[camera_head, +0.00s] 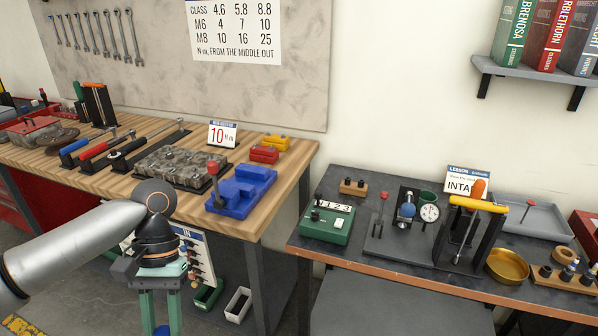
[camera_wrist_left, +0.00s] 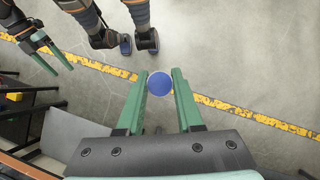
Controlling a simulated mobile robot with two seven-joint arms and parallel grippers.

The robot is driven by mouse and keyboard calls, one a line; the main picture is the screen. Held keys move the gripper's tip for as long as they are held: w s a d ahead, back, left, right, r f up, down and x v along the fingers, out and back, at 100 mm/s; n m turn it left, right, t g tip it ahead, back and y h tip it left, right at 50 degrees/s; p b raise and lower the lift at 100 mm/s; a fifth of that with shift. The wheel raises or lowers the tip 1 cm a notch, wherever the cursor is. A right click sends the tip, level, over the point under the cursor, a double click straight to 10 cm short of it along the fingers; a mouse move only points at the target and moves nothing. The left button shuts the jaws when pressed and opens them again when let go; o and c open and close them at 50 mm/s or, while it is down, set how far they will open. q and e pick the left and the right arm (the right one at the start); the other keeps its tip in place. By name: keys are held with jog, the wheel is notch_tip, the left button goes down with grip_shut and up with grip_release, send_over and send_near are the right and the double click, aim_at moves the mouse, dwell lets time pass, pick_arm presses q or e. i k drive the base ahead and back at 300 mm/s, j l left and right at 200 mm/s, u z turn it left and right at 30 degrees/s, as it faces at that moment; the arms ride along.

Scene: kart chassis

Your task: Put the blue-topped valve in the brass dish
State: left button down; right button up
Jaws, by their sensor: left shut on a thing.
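My left gripper (camera_head: 160,312) points down in front of the wooden bench, with its green fingers cut off by the bottom edge of the head view. Between its fingertips (camera_wrist_left: 161,74) the round blue top of the valve (camera_wrist_left: 160,84) shows in the left wrist view. The fingers are shut on it, above the floor. A bit of blue (camera_head: 161,331) also shows between them in the head view. The valve's body is hidden under its top. The brass dish (camera_head: 507,266) stands on the dark right-hand table, far from this gripper. My right gripper (camera_wrist_left: 46,50) has its fingers apart and looks empty.
Left of the dish are a black stand with a yellow-handled tool (camera_head: 478,205), a dial gauge (camera_head: 429,213) and a green counter box (camera_head: 327,221). Right of it is a wooden rack (camera_head: 565,279) with small fittings. A grey tray (camera_head: 530,218) lies behind.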

aim_at(503, 270)
jog(key=z, duration=0.9)
jog(key=i+l+z, duration=0.1)
jog(key=z, duration=0.4)
jog(key=i+l+z, duration=0.15)
jog(key=z, duration=0.35)
jog(key=i+l, duration=0.1)
jog(key=i, duration=0.35)
jog(key=i+l, duration=0.1)
jog(key=i, duration=0.35)
jog(key=j, duration=0.55)
jog(key=i, duration=0.05)
